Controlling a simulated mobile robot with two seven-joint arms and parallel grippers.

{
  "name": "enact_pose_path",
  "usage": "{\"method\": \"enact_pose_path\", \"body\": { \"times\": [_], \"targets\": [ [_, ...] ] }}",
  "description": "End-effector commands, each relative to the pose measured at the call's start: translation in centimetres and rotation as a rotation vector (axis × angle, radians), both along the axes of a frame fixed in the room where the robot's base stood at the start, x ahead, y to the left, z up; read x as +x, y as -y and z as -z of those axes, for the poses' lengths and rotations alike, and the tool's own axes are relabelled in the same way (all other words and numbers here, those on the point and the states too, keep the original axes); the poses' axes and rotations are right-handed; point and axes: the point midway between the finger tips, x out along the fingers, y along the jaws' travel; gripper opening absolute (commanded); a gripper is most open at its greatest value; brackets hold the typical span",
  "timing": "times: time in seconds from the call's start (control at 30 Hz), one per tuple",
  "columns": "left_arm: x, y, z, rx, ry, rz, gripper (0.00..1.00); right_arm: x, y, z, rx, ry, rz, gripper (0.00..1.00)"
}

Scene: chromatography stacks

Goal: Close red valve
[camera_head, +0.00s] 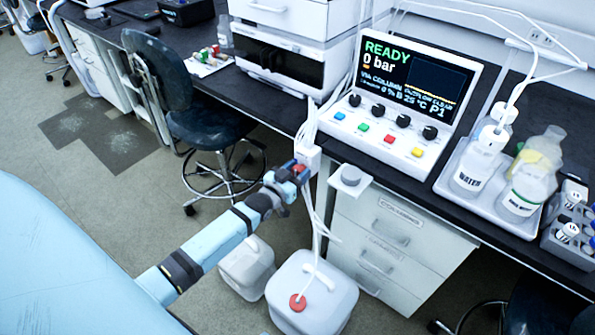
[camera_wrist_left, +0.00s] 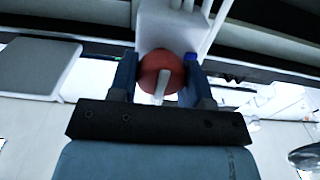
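The red valve (camera_wrist_left: 163,74) is a round red knob with a white pointer bar, on a white block at the bench's front edge. In the head view only a bit of its red (camera_head: 300,168) shows beside my gripper. My left gripper (camera_head: 297,175) is at the valve. In the wrist view its two fingers (camera_wrist_left: 161,80) stand one on each side of the knob, with little or no gap. I cannot tell whether they press on it. The pointer bar is slightly tilted. My right gripper is not in view.
A control panel (camera_head: 412,95) reads READY and 0 bar, with several coloured buttons. White tubes hang beside the valve to a red-capped can (camera_head: 325,290) on the floor. A small shelf with a grey disc (camera_head: 351,178) juts out to the right. A chair (camera_head: 205,120) stands left.

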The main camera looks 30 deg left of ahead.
Motion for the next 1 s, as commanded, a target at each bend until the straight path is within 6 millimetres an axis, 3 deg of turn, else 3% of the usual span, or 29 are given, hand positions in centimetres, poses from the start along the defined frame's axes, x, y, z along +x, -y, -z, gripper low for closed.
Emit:
{"method": "enact_pose_path", "body": {
  "times": [0.47, 1.0],
  "targets": [
    [-0.03, 0.08, -0.25, 0.125, 0.009, 0.000, 0.21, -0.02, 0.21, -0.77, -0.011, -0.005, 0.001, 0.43],
    [-0.07, 0.31, -0.03, 0.609, 0.046, 0.000, 0.21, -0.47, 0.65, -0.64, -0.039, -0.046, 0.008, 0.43]
  ]
}}
